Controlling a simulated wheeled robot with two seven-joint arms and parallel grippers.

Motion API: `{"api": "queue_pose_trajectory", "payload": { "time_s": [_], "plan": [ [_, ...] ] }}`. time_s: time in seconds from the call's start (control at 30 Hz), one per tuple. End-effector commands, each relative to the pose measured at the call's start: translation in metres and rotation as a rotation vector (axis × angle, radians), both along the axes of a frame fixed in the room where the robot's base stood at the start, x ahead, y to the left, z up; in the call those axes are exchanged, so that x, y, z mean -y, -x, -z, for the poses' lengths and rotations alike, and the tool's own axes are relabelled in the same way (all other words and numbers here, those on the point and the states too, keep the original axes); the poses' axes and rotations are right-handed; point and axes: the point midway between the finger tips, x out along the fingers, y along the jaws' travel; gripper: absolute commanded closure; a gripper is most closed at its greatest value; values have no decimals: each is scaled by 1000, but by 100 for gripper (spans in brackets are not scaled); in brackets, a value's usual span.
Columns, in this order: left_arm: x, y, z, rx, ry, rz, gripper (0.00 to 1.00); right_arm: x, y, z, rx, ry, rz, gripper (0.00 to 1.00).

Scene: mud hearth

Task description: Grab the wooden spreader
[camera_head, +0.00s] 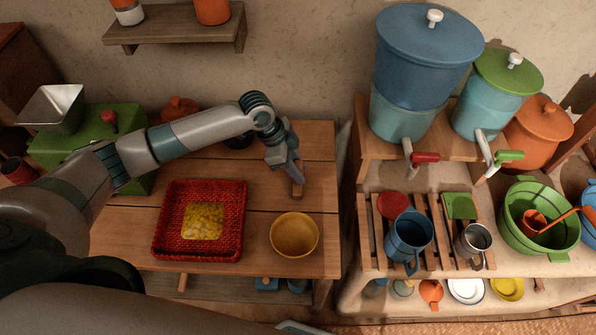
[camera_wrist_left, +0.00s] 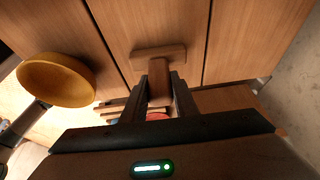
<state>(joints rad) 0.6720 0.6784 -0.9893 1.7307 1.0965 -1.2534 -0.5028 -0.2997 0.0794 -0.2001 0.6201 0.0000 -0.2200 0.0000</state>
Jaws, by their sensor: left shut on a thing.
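The wooden spreader (camera_wrist_left: 159,54) is a small brown T-shaped piece, seen in the left wrist view with its crossbar pointing away and its handle between my fingers. In the head view only a small part of the spreader (camera_head: 298,188) shows below the fingertips. My left gripper (camera_head: 294,176) is over the right part of the wooden table; in the left wrist view the left gripper (camera_wrist_left: 159,95) is shut on the spreader's handle. I cannot tell whether the spreader touches the table. My right gripper is not in view.
On the table (camera_head: 285,205) are a yellow bowl (camera_head: 294,236) and a red woven tray (camera_head: 170,245) with yellow pieces. A green box (camera_head: 60,150) stands at the left. A stand with blue and green water containers (camera_head: 425,60) is at the right.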

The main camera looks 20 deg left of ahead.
Motion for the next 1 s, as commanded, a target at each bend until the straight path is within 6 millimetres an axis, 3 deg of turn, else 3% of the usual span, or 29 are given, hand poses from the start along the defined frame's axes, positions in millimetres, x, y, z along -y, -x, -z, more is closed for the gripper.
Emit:
{"api": "queue_pose_trajectory", "payload": {
  "time_s": [0.17, 0.37, 0.8, 1.0],
  "plan": [
    [0, -1, -12, 4, 2, 1, 96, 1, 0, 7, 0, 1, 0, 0],
    [2, 1, -40, 4, 2, 3, 96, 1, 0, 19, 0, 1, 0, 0],
    [42, 69, -85, 3, 2, 5, 96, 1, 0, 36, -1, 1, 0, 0],
    [54, 91, -101, 2, 3, 3, 96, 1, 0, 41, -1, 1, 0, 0]
  ]
}}
